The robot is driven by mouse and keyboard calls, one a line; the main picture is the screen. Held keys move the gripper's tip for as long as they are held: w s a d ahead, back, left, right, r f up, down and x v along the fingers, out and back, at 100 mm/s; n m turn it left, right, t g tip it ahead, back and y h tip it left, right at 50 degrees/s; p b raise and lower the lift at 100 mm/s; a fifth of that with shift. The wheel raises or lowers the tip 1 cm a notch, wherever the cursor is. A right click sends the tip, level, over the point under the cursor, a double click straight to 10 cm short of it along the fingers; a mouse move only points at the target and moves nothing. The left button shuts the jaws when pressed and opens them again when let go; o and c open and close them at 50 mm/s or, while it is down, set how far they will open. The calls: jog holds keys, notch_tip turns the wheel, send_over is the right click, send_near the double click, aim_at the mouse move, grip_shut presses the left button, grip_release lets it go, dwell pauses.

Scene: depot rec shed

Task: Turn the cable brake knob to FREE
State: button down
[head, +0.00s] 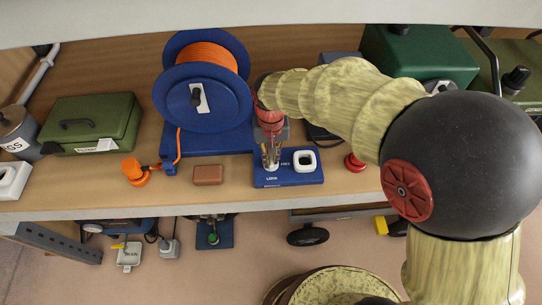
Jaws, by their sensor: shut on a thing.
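The cable brake panel is a blue plate (312,179) on the shelf in front of the blue cable reel (170,97), which is wound with orange cable. The plate carries a LOCK label at its front left and a FREE label near its middle. My gripper (271,160) points down over the left half, shut on the brake knob. The fingers hide most of the knob, so I cannot tell which way it points.
A brown block (208,175) and an orange fitting (134,170) lie left of the plate. A red button (355,163) is to its right. Green boxes (95,122) (415,55) stand at both sides. The shelf's front edge is close below the plate.

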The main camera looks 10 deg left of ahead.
jog(key=n+p, duration=0.2)
jog(key=n, duration=0.2)
jog(key=shift+r+n, duration=0.1)
jog(key=shift+n, duration=0.2)
jog(key=n+p, duration=0.3)
jog(key=n, duration=0.3)
jog(key=n+p, duration=0.1)
jog(key=n, duration=0.6)
jog(key=shift+p, duration=0.3)
dwell(0.4)
jog(key=c, duration=1.8)
grip_release()
jog(key=shift+c, duration=0.2)
